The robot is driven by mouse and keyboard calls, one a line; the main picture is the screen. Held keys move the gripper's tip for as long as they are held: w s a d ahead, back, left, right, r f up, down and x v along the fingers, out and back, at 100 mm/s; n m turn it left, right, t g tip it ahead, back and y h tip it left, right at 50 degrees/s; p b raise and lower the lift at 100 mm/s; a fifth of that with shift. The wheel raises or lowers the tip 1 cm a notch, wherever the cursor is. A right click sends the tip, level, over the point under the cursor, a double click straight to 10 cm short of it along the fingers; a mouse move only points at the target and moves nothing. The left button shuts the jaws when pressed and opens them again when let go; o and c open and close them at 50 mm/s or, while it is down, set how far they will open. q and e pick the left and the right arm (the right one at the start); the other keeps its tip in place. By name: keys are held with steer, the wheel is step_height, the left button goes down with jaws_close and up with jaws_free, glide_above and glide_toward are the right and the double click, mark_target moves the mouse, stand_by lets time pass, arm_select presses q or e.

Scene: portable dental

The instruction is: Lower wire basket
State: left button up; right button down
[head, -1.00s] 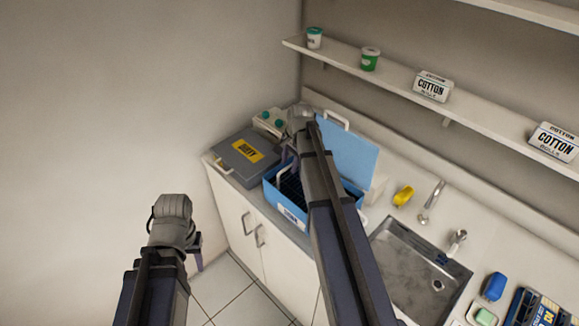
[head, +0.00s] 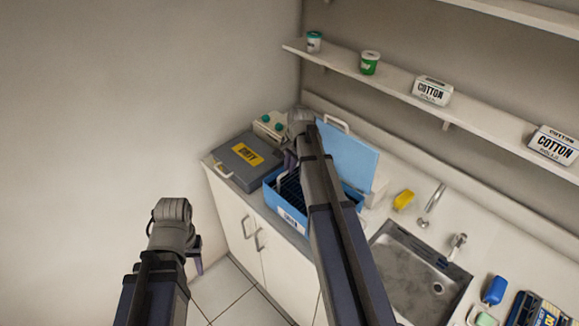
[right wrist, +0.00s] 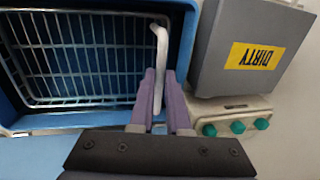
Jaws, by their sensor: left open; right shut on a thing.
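The wire basket (right wrist: 75,55) sits inside the open blue box (head: 294,222), with box walls around it in the right wrist view. Whether it rests on the box floor, I cannot tell. My right gripper (right wrist: 160,85) is shut on the basket's white handle (right wrist: 159,45) at the box's edge nearest the grey case. In the head view my right arm hides much of the basket (head: 288,190) and box. My left gripper (head: 198,262) is open and empty, low at the left, in front of the counter and away from the box.
A grey case labelled DIRTY (head: 228,165) stands left of the blue box. A white unit with green knobs (right wrist: 236,112) is close to my right gripper. The box's raised blue lid (head: 350,155) stands behind. A sink (head: 415,270) lies to the right, with a shelf above.

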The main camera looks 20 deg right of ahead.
stand_by(0.8)
step_height(320, 180, down, 4)
steer(key=b, duration=0.4)
steer(key=shift+s+r, duration=0.1)
steer(key=shift+r, duration=0.05)
steer(key=c, duration=0.9)
jaws_free()
steer(key=shift+r, duration=0.1)
steer(key=r+p, duration=0.2)
steer(key=s+r+p, duration=0.1)
steer(key=r+p, duration=0.4)
steer(key=p, duration=0.1)
steer(key=shift+s+d+r, duration=0.15)
steer(key=shift+d+r, duration=0.05)
steer(key=shift+d, duration=0.05)
